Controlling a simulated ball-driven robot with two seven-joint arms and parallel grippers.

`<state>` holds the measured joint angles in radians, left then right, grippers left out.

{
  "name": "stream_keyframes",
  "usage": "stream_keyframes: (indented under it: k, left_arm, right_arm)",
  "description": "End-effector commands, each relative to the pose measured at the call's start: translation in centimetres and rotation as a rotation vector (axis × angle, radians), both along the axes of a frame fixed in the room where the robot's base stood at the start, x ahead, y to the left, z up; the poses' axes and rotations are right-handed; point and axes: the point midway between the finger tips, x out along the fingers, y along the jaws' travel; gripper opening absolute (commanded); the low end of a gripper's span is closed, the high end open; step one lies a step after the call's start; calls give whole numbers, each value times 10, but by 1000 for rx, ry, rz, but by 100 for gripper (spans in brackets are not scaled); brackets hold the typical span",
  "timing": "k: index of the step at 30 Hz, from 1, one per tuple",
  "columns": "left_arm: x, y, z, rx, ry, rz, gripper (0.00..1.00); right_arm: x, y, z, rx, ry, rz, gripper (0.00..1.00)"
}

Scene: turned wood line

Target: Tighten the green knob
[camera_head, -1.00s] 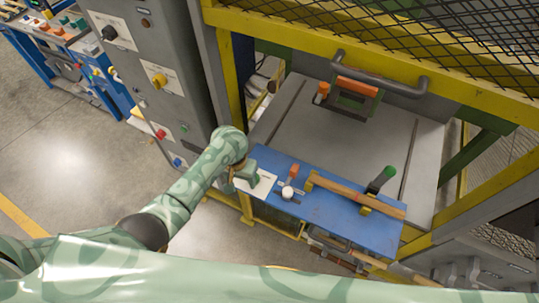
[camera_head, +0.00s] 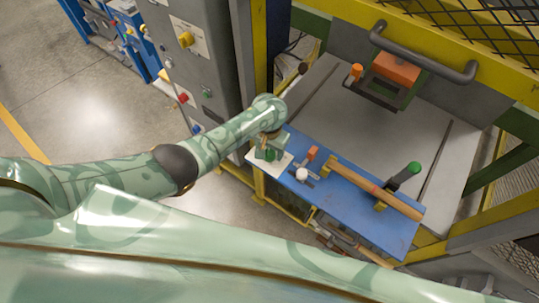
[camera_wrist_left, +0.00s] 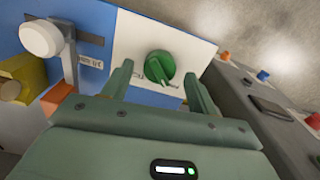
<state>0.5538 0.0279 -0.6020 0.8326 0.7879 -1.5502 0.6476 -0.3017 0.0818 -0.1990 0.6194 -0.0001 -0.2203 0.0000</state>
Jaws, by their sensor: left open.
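The green knob (camera_wrist_left: 159,68) is a round dial with a raised grip bar on a white plate (camera_wrist_left: 135,42), at the top middle of the left wrist view. In the head view the white plate (camera_head: 262,166) lies at the left end of the blue bench top. My left gripper (camera_wrist_left: 159,84) is open, and its two fingers stand on either side of the knob. I cannot tell whether they touch it. In the head view my left gripper (camera_head: 267,147) is over the plate and partly hides the knob. My right gripper is not in view.
A white round knob (camera_head: 301,175) on a clamp stands just right of the plate. A grey control cabinet (camera_head: 213,60) stands to the left.

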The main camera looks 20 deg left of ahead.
Motion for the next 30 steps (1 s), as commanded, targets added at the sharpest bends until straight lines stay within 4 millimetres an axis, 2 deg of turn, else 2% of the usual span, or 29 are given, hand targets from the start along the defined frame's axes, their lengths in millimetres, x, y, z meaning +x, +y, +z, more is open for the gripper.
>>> stream_keyframes:
  k: [1,3,13,14,18,30]
  left_arm:
    - [0,0,-9,1,2,0,59]
    - [0,0,-13,0,0,0,59]
    - [0,0,-15,0,0,-1,59]
    - [0,0,-15,0,0,-1,54]
    - [0,0,-15,0,0,0,15]
    - [0,0,-14,0,0,-49,14]
  right_arm:
    - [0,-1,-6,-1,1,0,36]
    - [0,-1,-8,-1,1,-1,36]
    - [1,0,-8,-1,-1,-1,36]
    - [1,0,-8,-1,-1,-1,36]
    - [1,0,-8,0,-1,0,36]
    - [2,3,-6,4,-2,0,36]
